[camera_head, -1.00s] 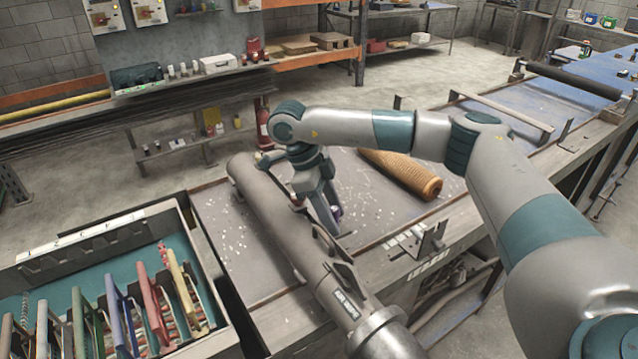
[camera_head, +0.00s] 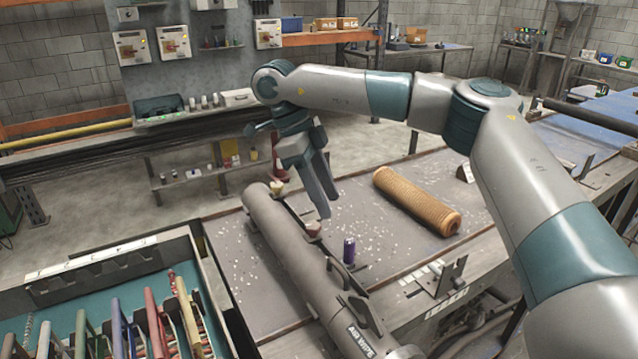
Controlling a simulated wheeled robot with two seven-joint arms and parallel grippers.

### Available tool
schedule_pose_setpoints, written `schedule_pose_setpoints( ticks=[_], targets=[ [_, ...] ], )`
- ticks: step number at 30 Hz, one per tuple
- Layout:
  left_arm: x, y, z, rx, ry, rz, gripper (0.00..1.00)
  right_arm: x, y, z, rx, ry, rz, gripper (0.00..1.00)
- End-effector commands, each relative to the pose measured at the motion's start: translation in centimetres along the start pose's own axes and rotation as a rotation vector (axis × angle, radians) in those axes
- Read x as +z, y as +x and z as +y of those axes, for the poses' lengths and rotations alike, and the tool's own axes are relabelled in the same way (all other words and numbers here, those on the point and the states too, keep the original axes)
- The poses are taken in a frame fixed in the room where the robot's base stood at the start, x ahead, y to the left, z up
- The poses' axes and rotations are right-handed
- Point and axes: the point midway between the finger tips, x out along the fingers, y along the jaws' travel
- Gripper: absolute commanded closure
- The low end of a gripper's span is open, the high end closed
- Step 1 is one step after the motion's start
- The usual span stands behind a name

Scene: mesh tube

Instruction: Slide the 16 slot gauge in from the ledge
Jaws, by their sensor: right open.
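I cannot make out a number 16 on anything, so I cannot tell which piece is the slot gauge. A yellowish cup-like piece (camera_head: 277,187), a red-brown piece (camera_head: 314,229) and a purple cylinder (camera_head: 349,250) stand in a row beside the long grey tube (camera_head: 285,235). My right gripper (camera_head: 325,206) is open, with its fingers pointing down just above the red-brown piece, on the far side of the tube. Nothing shows between its fingers. My left gripper is out of view.
An orange mesh roll (camera_head: 418,202) lies on the bench right of the gripper. A rack (camera_head: 90,265) with several coloured handles stands at lower left. A metal bracket (camera_head: 440,275) stands at the bench's near edge. Bench between row and roll is mostly clear.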

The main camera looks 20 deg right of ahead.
Motion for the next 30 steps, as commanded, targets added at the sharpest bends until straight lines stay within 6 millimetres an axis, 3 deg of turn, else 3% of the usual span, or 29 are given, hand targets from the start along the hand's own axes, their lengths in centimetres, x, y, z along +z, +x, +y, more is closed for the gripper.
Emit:
schedule_pose_setpoints(
  ticks=[9, 30],
  targets=[
    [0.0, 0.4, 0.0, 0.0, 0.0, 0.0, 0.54, 0.0, -3.1, 0.0, -0.001, 0.0, 0.0, 0.59],
    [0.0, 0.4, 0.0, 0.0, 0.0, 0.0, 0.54, 0.0, -3.3, 0.0, 0.001, -0.001, 0.0, 0.59]
  ],
)
